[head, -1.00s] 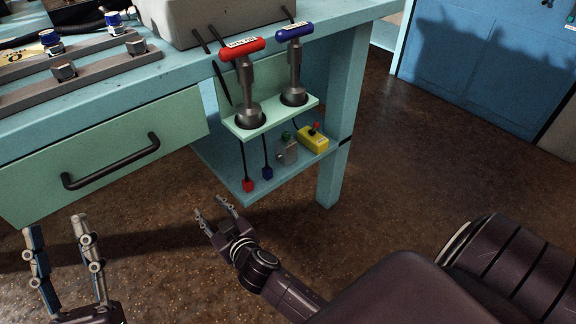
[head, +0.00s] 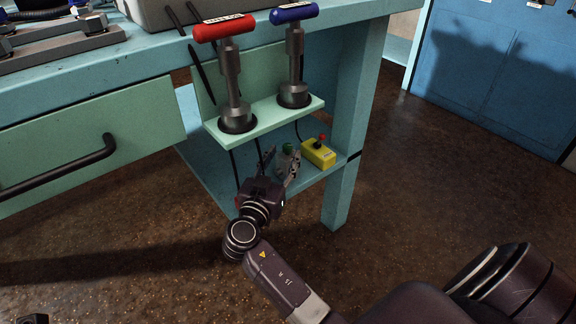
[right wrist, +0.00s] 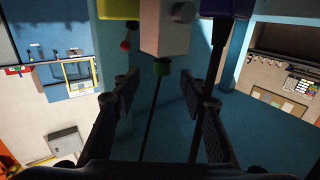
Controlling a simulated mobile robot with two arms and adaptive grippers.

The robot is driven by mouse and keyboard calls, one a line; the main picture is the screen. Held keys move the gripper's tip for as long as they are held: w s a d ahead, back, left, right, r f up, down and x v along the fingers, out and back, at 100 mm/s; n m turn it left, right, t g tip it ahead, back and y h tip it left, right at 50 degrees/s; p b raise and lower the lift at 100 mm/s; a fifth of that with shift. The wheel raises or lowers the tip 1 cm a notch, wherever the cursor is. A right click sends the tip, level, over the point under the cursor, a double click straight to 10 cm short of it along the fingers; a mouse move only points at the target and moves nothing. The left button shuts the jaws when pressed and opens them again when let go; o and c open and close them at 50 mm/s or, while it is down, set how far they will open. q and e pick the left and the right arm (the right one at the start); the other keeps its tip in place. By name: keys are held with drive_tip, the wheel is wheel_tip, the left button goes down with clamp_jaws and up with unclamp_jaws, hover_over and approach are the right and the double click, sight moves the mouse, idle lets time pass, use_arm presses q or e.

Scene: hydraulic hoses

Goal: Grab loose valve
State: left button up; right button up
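The loose valve (head: 287,158), a small grey block with a green knob, stands on the lower shelf under the bench. My right gripper (head: 279,168) is at the shelf with its fingers spread around the near side of the valve, partly hiding it. In the right wrist view, the valve (right wrist: 165,32) is ahead between the two open fingers (right wrist: 160,85), its green part facing down in the picture. I see a gap on both sides and no clear contact. Only a dark tip of my left gripper (head: 35,318) shows at the bottom left edge.
A yellow box with a red button (head: 319,153) stands right of the valve. Above is a green rack (head: 265,119) with red-handled (head: 224,27) and blue-handled (head: 293,13) tools. Cables hang in front of the shelf. The bench leg (head: 350,150) is at the right.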

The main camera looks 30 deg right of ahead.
sight(286, 149)
drive_tip(key=b+x, duration=0.1)
drive_tip(key=x, duration=0.4)
drive_tip(key=shift+w+a+f, duration=0.1)
drive_tip(key=shift+a, duration=0.05)
clamp_jaws()
